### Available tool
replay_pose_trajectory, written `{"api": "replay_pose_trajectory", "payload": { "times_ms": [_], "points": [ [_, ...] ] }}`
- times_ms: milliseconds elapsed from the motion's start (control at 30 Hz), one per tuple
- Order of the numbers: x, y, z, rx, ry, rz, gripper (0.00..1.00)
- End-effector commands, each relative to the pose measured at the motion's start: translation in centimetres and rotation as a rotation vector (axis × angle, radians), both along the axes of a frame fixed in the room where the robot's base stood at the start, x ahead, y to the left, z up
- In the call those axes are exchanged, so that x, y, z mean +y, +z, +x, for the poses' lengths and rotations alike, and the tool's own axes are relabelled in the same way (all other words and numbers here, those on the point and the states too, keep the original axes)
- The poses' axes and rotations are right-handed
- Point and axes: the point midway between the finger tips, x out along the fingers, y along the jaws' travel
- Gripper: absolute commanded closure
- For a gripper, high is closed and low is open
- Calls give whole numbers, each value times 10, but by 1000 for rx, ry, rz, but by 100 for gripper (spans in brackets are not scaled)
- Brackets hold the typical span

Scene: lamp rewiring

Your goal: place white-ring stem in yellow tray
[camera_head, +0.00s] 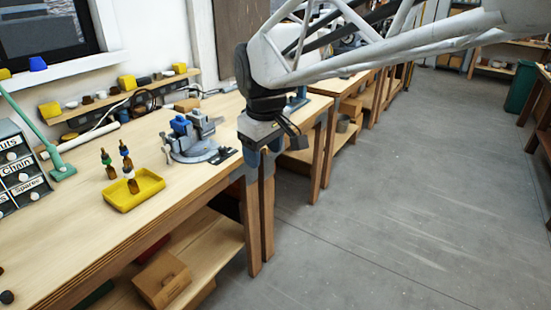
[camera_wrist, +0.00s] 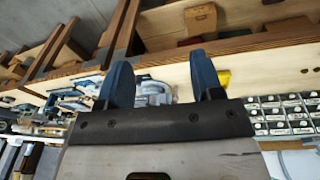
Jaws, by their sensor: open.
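The yellow tray (camera_head: 152,194) lies on the near workbench in the head view. Several small upright stems with dark tops and orange-brown parts are at it: one (camera_head: 132,184) stands in the tray, one (camera_head: 125,152) is just behind that, and one (camera_head: 108,167) is at the tray's back left edge. I cannot tell which carries a white ring, or whether the back ones are inside the tray. My gripper (camera_head: 262,163) is open and empty beyond the bench's right edge, well right of the tray. Its two blue fingers stand apart in the wrist view (camera_wrist: 160,80). A yellow patch (camera_wrist: 224,78) beside the right finger is probably the tray.
A blue-and-grey vise (camera_head: 194,140) stands on the bench between tray and gripper. Labelled drawers (camera_head: 18,170) and a green lamp arm (camera_head: 30,125) are at left. A shelf with yellow blocks (camera_head: 50,110) runs along the wall. The bench front is clear.

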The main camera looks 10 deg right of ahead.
Motion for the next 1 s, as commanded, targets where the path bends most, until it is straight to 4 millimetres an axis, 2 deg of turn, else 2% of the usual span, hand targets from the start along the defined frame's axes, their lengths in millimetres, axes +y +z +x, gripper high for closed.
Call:
{"api": "replay_pose_trajectory", "payload": {
  "times_ms": [33,300,600,800,1000],
  "points": [
    [-10,-2,-15,-5,-44,5,40],
    [-52,-24,-85,-29,-285,37,40],
    [-84,-56,-158,-56,-540,75,40],
    [-93,-72,-186,-68,-641,91,40],
    [-96,-78,-194,-70,-670,96,40]
  ]
}}
